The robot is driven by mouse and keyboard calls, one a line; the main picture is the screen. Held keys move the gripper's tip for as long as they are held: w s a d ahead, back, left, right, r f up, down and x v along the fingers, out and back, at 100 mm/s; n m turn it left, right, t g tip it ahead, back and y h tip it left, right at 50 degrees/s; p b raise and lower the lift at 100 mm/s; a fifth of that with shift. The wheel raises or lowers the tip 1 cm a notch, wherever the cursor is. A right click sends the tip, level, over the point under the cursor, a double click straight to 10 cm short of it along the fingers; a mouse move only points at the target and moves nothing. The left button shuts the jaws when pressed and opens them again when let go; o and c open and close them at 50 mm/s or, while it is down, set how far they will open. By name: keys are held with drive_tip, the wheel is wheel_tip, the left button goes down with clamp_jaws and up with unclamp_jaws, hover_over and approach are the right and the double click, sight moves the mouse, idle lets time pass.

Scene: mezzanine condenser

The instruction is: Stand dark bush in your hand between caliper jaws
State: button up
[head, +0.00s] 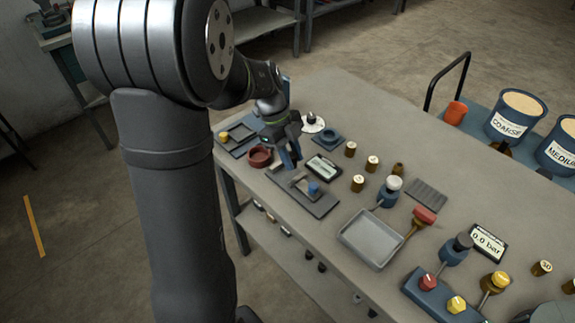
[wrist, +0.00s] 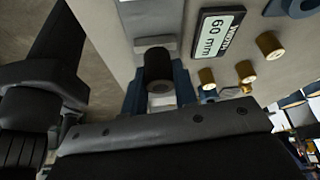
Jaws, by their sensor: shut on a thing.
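My gripper (head: 289,158) is over the near left part of the bench, its blue fingers pointing down. In the wrist view my gripper (wrist: 159,84) is shut on the dark bush (wrist: 158,66), a short black cylinder with a hole in its end. The bush is hidden in the head view. The caliper (head: 318,208) is a flat dark plate with a pale jaw and a small blue part, just below and right of my fingers. In the wrist view a grey jaw of the caliper (wrist: 154,43) shows just beyond the bush. I cannot tell whether they touch.
A display reading 60 mm (head: 323,168) lies right of the caliper. A dark red ring-shaped dish (head: 260,156) stands to its left. Several brass cylinders stand to the right, one of them here (head: 358,183). A grey tray (head: 371,238) lies farther right.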

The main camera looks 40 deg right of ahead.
drive_tip(key=shift+w+f, duration=0.5)
drive_tip(key=shift+w, duration=0.25)
drive_tip(key=shift+f, duration=1.95)
drive_tip(key=shift+f, duration=0.1)
drive_tip(key=o, duration=1)
drive_tip(key=v, duration=1.2)
drive_tip(key=shift+s, duration=0.1)
